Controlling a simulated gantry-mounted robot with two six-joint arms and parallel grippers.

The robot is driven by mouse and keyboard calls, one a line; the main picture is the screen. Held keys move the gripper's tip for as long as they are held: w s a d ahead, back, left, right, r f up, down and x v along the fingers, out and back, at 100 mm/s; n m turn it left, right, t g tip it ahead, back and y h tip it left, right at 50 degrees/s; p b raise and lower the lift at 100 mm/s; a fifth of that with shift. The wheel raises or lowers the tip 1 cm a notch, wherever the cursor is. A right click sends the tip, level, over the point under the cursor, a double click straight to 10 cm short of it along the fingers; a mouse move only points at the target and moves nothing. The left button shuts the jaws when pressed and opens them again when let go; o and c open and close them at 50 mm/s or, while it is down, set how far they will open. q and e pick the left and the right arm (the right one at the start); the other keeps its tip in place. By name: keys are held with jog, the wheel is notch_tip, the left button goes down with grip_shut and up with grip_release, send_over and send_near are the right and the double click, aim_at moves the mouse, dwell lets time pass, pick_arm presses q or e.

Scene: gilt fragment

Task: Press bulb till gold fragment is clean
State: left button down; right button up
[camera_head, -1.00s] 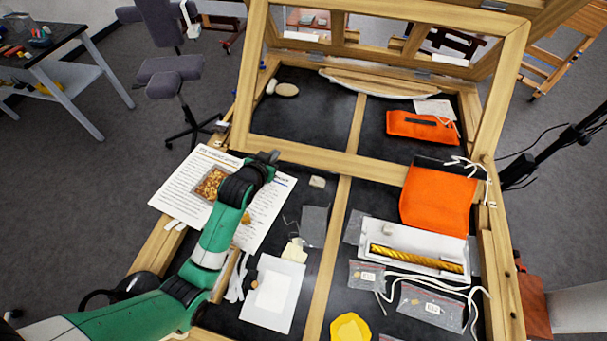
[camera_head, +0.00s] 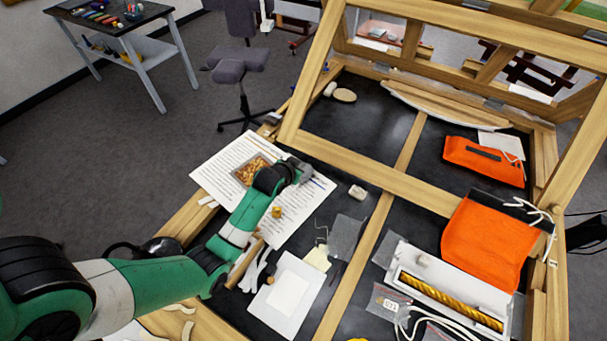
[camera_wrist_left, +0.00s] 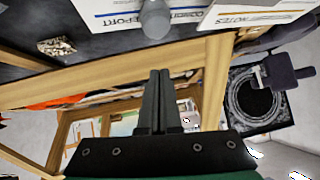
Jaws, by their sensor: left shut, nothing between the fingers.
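My left gripper (camera_head: 300,170) is over the top right edge of the printed sheets in the head view. In the left wrist view its two dark fingers (camera_wrist_left: 157,80) are together, with nothing between them. A grey rounded thing, possibly the bulb (camera_wrist_left: 155,18), stands on or before the sheets, beyond the fingertips and apart from them. I cannot pick it out in the head view. A small pale block (camera_head: 358,190), possibly the gold fragment, lies on the black case floor. A whitish piece with gold edges (camera_wrist_left: 55,46) lies on black in the wrist view. My right gripper is not in view.
A framed gilt sample (camera_head: 250,170) lies on the printed sheets (camera_head: 225,160). Wooden bars (camera_head: 385,225) divide the case. A white tray with a gold twisted rod (camera_head: 450,300) and orange pouches (camera_head: 485,240) are on the right. A white sheet (camera_head: 285,298) lies in front.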

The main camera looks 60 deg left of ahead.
pick_arm(q)
jog(key=b, duration=0.5)
send_near(308, 166)
jog(key=x, duration=0.4)
jog(key=shift+w+a+r, duration=0.2)
jog(key=shift+w+a, duration=0.1)
jog(key=shift+a+f, duration=0.1)
jog(key=shift+f, duration=0.5)
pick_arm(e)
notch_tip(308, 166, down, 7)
